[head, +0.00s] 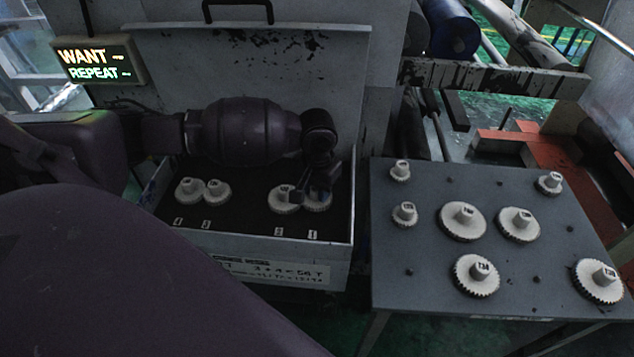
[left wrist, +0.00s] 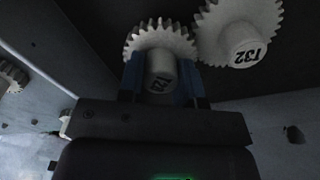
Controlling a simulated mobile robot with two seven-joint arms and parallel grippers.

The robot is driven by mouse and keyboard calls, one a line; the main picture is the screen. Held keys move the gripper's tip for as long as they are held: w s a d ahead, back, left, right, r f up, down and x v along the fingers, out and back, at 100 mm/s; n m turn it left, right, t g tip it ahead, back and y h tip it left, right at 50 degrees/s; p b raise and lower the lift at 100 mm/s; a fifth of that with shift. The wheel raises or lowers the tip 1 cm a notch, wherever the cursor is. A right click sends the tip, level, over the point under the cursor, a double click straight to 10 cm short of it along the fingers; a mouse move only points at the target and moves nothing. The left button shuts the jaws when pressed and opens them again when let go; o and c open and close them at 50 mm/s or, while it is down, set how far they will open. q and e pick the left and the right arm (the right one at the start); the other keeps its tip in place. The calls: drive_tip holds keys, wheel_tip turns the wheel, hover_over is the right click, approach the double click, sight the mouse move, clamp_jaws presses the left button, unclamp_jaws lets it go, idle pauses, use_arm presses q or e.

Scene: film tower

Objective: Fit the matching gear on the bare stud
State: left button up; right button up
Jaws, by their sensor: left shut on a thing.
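My left gripper (head: 320,184) reaches into the open box (head: 345,225) from above and is shut on the hub of a small white gear (head: 318,203) at the place marked 1. In the left wrist view the blue fingers (left wrist: 163,85) clasp the hub of this gear (left wrist: 160,33). I cannot tell whether it is fully down on a stud. Right beside it is a larger gear marked T32 (left wrist: 238,30), at place 2 in the head view (head: 283,201). Two more gears, (head: 189,190) and (head: 217,192), sit side by side at places 4 and 3.
A grey table (head: 400,325) on the right holds several white gears of different sizes, including a large one (head: 598,280), and several short bare pegs (head: 409,272). A lit sign (head: 95,62) reads WANT, REPEAT. The box's raised lid (head: 240,60) stands behind my arm.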

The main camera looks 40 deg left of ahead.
use_arm(q)
drive_tip(key=shift+f, duration=0.3)
use_arm(e)
drive_tip(key=shift+a, duration=0.15)
use_arm(q)
drive_tip(key=shift+f, duration=0.25)
use_arm(e)
drive_tip(key=shift+f, duration=0.1)
use_arm(q)
drive_tip(key=o, duration=1)
use_arm(e)
drive_tip(key=shift+d, duration=0.2)
use_arm(q)
wheel_tip(320, 180, up, 10)
drive_tip(key=shift+f+p, duration=0.1)
drive_tip(key=shift+p, duration=1.05)
drive_tip(key=shift+r, duration=0.5)
use_arm(e)
drive_tip(key=shift+s+d+r, duration=0.15)
drive_tip(key=shift+s+r, duration=0.3)
